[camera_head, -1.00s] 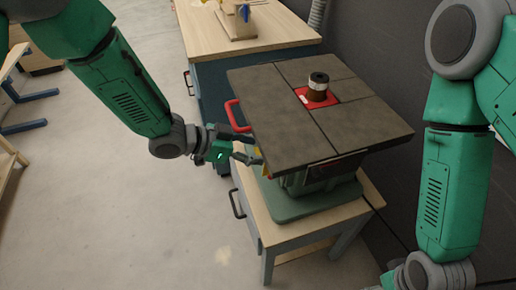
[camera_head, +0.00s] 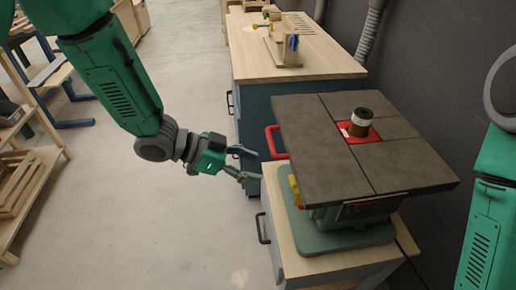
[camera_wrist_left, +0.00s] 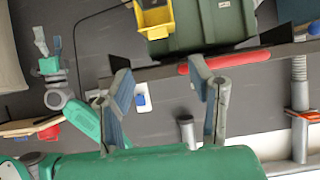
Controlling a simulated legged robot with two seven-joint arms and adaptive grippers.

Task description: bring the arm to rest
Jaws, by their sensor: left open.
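My left arm (camera_head: 125,85) comes in from the upper left in the head view. My left gripper (camera_head: 250,164) is open and empty, left of the machine and clear of it. Its two fingers (camera_wrist_left: 165,95) are spread wide in the wrist view with nothing held between them. My right arm (camera_head: 490,220) shows at the right edge of the head view; its gripper is out of the frame.
A machine with a dark slab top (camera_head: 330,165) stands on a wooden stand (camera_head: 340,268). Its red handle (camera_head: 272,142) is close to the left fingers. A workbench (camera_head: 320,55) stands behind. Open floor (camera_head: 180,230) lies to the left; wooden shelving (camera_head: 22,190) is at far left.

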